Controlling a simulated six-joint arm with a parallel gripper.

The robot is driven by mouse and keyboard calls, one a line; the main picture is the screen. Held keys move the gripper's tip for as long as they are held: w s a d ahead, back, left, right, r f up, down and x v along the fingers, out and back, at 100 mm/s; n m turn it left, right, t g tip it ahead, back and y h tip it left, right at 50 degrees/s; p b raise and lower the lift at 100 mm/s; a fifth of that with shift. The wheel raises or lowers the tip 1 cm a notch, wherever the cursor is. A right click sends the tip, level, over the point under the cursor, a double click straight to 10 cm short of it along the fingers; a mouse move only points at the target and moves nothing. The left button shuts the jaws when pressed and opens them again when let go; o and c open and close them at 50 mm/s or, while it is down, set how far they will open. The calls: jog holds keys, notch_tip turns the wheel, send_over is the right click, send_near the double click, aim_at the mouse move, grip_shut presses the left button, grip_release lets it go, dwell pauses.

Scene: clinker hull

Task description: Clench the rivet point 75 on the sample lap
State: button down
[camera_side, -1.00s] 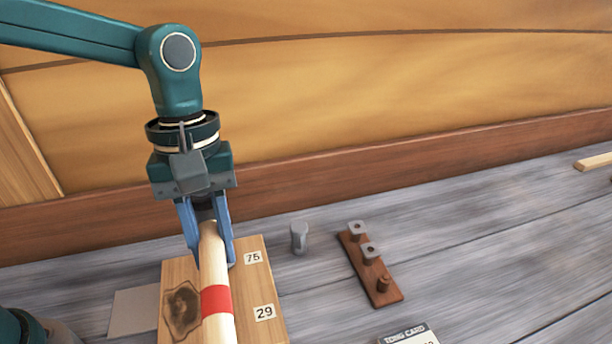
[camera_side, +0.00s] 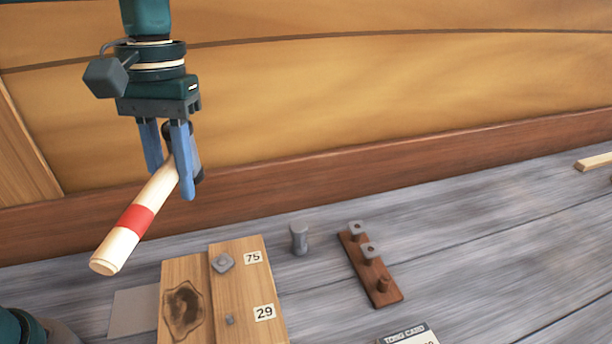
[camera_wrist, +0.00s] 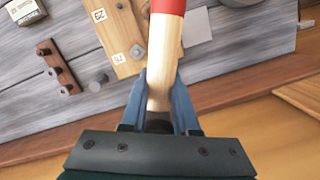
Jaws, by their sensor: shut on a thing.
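My gripper (camera_side: 170,160) is shut on a pale wooden handle with a red band, a hammer (camera_side: 157,193) by its look, held tilted in the air above and left of the sample lap (camera_side: 240,305). Its dark head is partly hidden behind the fingers. The handle (camera_wrist: 163,60) also runs up the wrist view. The lap is two overlapped planks with labels 75 (camera_side: 253,257) and 29 (camera_side: 264,312). A grey square rove (camera_side: 223,262) sits beside label 75. A small grey rivet point (camera_side: 229,320) shows beside label 29.
A brown rack (camera_side: 375,275) with two square-topped pieces and a bare peg stands right of the lap. A grey metal piece (camera_side: 299,239) stands between them. A plank wall closes the back.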

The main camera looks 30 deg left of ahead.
jog(key=m, duration=0.2)
jog(key=a+m, duration=0.1)
jog(key=shift+a+f+m, duration=0.1)
jog(key=shift+m, duration=0.3)
jog(key=shift+n, duration=0.4)
jog(key=w+d+n, duration=0.3)
jog(key=n, duration=0.1)
jog(key=n+h, duration=0.1)
jog(key=n, duration=0.3)
send_over(318, 315)
notch_tip(318, 315, down, 8)
jog(key=shift+w+a+f, duration=0.1)
jog(key=shift+w+f, duration=0.05)
jog(key=shift+f, duration=1.75)
jog(key=shift+w+a+f, duration=0.1)
jog(key=shift+w+f, duration=0.05)
jog(key=shift+f, duration=1.75)
jog(key=shift+f, duration=0.5)
jog(key=c, duration=0.6)
grip_release()
jog(key=shift+f, duration=0.1)
